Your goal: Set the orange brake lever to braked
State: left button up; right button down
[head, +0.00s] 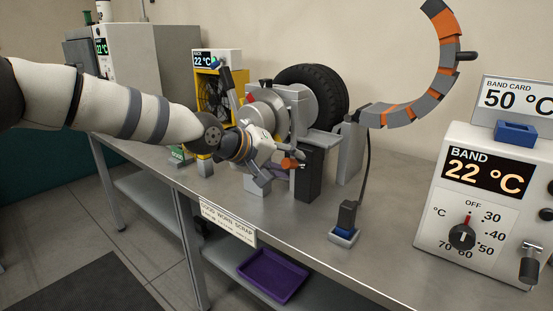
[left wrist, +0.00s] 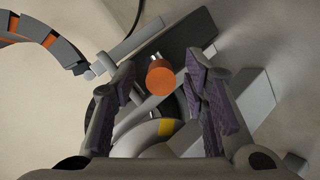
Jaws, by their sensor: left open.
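The orange brake lever (head: 290,163) shows as a small orange knob beside a dark upright block below the tyre. My left gripper (head: 268,160) is just to the left of the knob, with its fingers pointing toward it. In the left wrist view the lever's round orange end (left wrist: 160,80) lies between the two spread, purple-padded fingers, with a visible gap on each side. The gripper is open and holds nothing. How deep the knob sits between the fingers is hard to tell. My right gripper is in neither view.
The black tyre (head: 335,85) and its grey clamp housing stand behind the lever. A grey and orange curved band (head: 447,60) arches at the right. The band control box (head: 490,205) stands on the bench at right. A purple tray (head: 272,275) lies on the lower shelf.

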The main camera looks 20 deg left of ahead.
pick_arm(q)
jog(key=v, duration=1)
jog(key=shift+s, duration=0.1)
